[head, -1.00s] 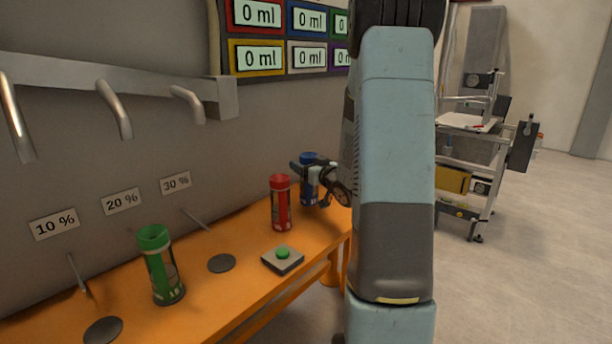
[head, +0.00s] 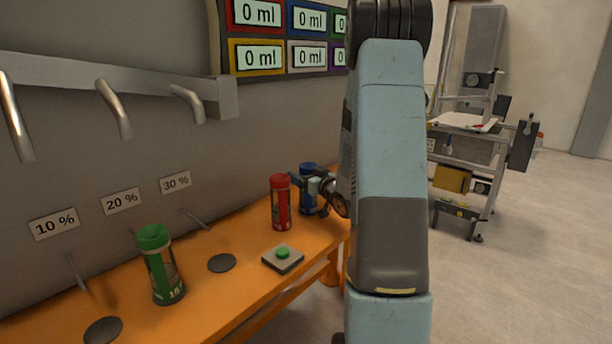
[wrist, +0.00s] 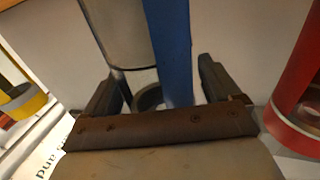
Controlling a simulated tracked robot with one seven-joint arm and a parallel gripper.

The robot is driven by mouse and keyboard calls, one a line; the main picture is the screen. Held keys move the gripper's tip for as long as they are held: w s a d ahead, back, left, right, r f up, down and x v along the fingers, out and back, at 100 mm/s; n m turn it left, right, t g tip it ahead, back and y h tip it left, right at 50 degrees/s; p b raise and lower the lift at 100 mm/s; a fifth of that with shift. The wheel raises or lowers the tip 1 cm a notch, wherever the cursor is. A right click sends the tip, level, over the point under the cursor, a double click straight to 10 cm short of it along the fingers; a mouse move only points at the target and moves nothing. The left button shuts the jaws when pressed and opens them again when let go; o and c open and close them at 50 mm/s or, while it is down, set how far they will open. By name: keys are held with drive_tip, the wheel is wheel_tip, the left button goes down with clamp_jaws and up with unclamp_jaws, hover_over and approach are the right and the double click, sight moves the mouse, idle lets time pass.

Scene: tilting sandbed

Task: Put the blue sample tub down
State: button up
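The blue sample tub (head: 308,203) stands upright at the far end of the orange bench, just beyond the red tub. Its base looks level with the bench top, but I cannot see the contact clearly. My gripper (head: 306,182) reaches it from the right, and a finger covers part of its side. In the wrist view the blue tub (wrist: 170,45) lies between the two fingers of my gripper (wrist: 158,75). A thin light strip shows beside the right finger, so I cannot tell whether the fingers press on the tub.
A red tub (head: 281,203) stands close to the left of the blue one. A green tub (head: 160,265) stands nearer. A green button box (head: 283,258) and dark discs (head: 222,263) lie on the orange bench (head: 240,240). Metal spouts (head: 115,110) overhang it.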

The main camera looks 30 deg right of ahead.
drive_tip(key=shift+r, duration=0.15)
drive_tip(key=s+d, duration=0.1)
drive_tip(key=s, duration=1.1)
drive_tip(key=s+a+r+m+g+h, duration=0.1)
drive_tip(key=s+a+r+g+h, duration=0.1)
drive_tip(key=a+r+g+h, duration=0.55)
drive_tip(key=s+a+r+g+y, duration=0.1)
drive_tip(key=s+a+y, duration=0.1)
drive_tip(key=s+a, duration=0.2)
drive_tip(key=s+a+r+g+y, duration=0.1)
drive_tip(key=s+a, duration=0.4)
drive_tip(key=s, duration=0.5)
drive_tip(key=s+a+r+g+y, duration=0.2)
drive_tip(key=s+a+r+g, duration=0.1)
drive_tip(key=s+a, duration=0.2)
drive_tip(key=shift+s+a+y, duration=0.15)
drive_tip(key=shift+s+y, duration=0.2)
drive_tip(key=shift+s, duration=0.75)
